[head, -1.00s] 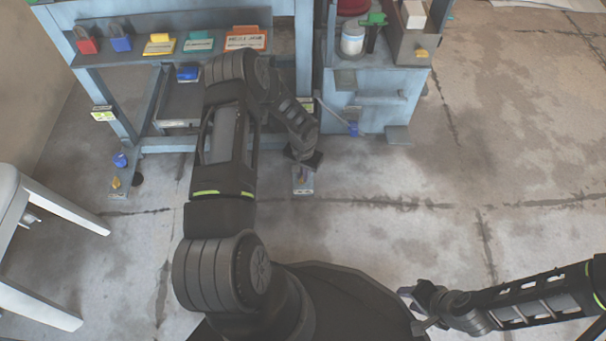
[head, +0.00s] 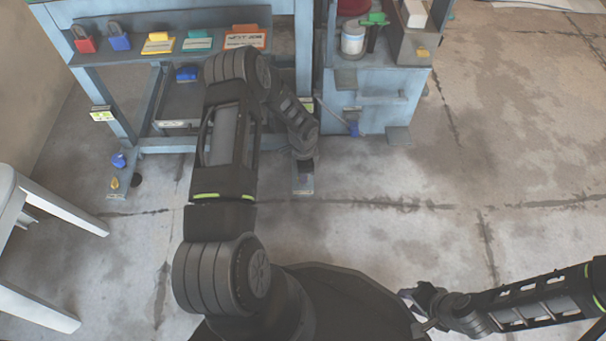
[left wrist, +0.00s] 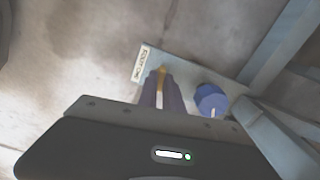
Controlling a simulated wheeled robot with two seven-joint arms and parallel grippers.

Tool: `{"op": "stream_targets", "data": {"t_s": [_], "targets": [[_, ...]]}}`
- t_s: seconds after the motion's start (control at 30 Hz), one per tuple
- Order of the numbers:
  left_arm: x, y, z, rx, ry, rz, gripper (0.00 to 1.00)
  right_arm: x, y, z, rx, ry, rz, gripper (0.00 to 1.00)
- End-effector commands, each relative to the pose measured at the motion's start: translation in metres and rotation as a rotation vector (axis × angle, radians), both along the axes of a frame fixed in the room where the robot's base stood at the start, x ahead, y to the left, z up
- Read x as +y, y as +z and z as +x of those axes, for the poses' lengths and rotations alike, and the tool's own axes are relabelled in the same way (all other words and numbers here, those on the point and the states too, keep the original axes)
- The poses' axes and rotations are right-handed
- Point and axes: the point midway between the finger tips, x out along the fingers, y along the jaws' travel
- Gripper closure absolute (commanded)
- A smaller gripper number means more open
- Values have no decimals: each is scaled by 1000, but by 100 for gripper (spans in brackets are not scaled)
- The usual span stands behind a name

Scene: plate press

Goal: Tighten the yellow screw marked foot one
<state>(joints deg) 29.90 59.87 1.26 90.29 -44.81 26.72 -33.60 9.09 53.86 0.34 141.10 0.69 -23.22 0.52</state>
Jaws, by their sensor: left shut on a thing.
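The yellow screw (left wrist: 161,76) stands on a grey metal foot plate, between the fingers of my left gripper (left wrist: 160,92) in the left wrist view. A small white label (left wrist: 142,64), apparently reading foot one, lies on the plate beside it. My left gripper is shut on the screw, which its fingers partly cover. In the head view my left gripper (head: 304,172) points down over the foot plate (head: 303,186) and hides the screw. My right gripper (head: 412,309) is at the lower right, away from the press, empty, with its fingers seemingly apart.
A blue knob (left wrist: 211,99) sits close beside the screw, near the frame's leg. Another foot (head: 115,184) with a yellow screw and blue knob is at the left. The blue bench (head: 290,90) carries coloured locks and tags. A white stool (head: 50,205) stands left. Floor at right is clear.

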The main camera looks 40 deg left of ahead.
Motion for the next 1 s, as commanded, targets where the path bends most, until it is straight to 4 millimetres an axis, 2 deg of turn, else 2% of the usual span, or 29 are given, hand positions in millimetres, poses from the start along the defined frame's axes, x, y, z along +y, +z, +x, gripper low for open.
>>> {"op": "stream_targets", "data": {"t_s": [0.33, 0.8, 0.83, 1.0], "targets": [[0, 0, 0, 0, -149, 0, 100, 0, -1, 0, 0, 0, 0, 64], [0, 0, 0, -1, -168, 1, 100, 0, -1, 0, 0, 0, 0, 64], [0, 0, 0, -1, -168, 1, 88, 0, -1, 0, 0, 0, 0, 64], [0, 0, 0, 0, -167, 0, 74, 0, -1, 0, 0, 0, 0, 64]]}}
